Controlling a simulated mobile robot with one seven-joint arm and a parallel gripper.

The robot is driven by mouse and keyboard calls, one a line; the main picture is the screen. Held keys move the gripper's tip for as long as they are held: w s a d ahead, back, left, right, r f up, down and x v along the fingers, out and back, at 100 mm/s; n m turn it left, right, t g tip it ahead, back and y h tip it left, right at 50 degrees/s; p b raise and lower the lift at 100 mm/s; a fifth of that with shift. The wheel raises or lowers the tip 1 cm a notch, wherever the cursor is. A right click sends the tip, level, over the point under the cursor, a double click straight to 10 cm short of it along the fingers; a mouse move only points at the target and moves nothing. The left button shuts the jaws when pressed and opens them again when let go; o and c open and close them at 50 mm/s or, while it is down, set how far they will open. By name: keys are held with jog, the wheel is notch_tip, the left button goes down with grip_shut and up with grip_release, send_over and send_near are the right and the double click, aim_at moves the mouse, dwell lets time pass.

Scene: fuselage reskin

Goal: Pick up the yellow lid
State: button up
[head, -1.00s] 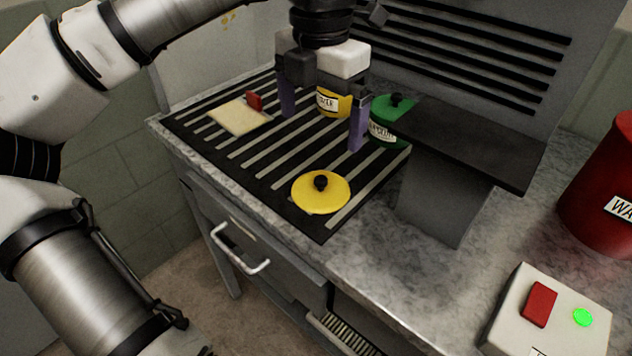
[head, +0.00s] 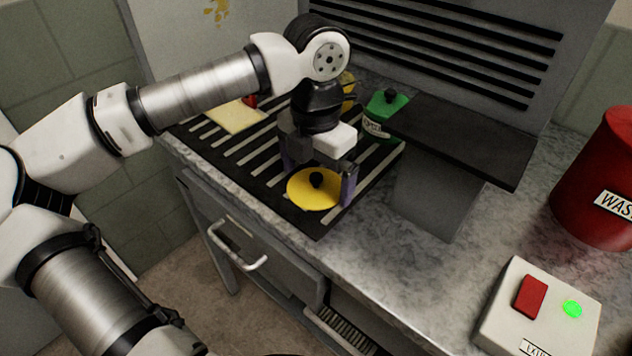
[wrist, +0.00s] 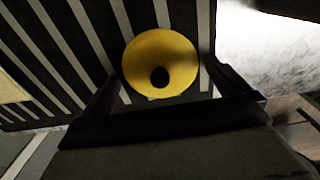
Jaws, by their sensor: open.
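The yellow lid (head: 305,194), a round disc with a black knob (head: 316,180), lies on the black slotted grate near its front corner. It also shows in the wrist view (wrist: 150,60), with its dark knob (wrist: 159,77). My gripper (head: 318,185) is open and empty. Its purple fingers stand to either side of the lid, the right one beside the lid's right edge and the left one behind it at the left. I cannot tell the exact height of the fingertips over the grate.
A yellow container (head: 348,88) is partly hidden behind my arm. A cream sheet (head: 235,116) lies at the grate's left. A switch box (head: 540,315) and red waste bin (head: 598,185) are at right.

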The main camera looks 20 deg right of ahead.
jog(key=c, duration=0.7)
jog(key=shift+r, duration=0.15)
jog(key=shift+c, duration=0.2)
notch_tip(320, 180, up, 28)
jog(key=p, duration=0.5)
jog(key=shift+p, duration=0.35)
jog(key=shift+s, duration=0.2)
